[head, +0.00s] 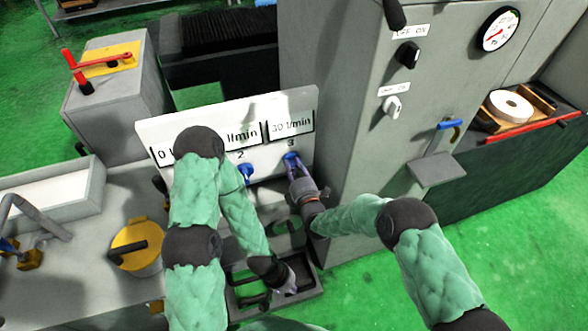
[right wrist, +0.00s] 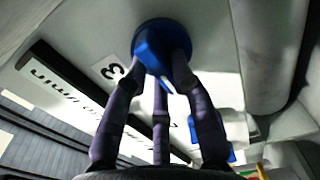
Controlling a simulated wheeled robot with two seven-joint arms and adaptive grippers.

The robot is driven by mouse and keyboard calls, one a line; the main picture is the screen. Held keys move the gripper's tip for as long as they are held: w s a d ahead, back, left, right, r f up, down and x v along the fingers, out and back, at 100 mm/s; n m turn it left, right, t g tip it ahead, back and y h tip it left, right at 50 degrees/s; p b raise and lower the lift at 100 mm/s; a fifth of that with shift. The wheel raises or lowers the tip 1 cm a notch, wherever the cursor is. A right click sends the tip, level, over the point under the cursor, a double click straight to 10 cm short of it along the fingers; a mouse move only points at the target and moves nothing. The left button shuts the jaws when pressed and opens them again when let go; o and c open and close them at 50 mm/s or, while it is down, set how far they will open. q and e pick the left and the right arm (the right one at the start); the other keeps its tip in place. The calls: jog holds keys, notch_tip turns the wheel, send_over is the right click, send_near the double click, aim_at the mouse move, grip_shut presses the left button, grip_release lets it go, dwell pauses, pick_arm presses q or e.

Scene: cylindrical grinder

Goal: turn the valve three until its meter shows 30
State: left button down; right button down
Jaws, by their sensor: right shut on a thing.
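Valve three, a blue knob (head: 291,158), sits on the front of the white panel (head: 224,105) below the label 3. The meter above it (head: 291,127) reads 30 l/min. My right gripper (head: 300,177) is shut on valve three. In the right wrist view, the dark fingers reach around the blue knob (right wrist: 160,42), next to the upside-down label 3 (right wrist: 109,71). My left gripper (head: 286,281) hangs low over a dark open tray, away from the valves. Its fingers are too small to read.
Blue valve two (head: 245,172) is left of valve three. My left arm hides part of the panel. A tall grey cabinet (head: 345,115) stands close to its right. A yellow-lidded pot (head: 137,240) stands on the grey surface at left.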

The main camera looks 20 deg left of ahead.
jog(key=shift+a+n, duration=0.1)
jog(key=shift+n, duration=0.2)
jog(key=c, duration=1)
grip_release()
jog(key=shift+c, duration=0.2)
jog(key=shift+s, duration=0.1)
jog(key=v, duration=1.2)
jog(key=shift+f, duration=0.15)
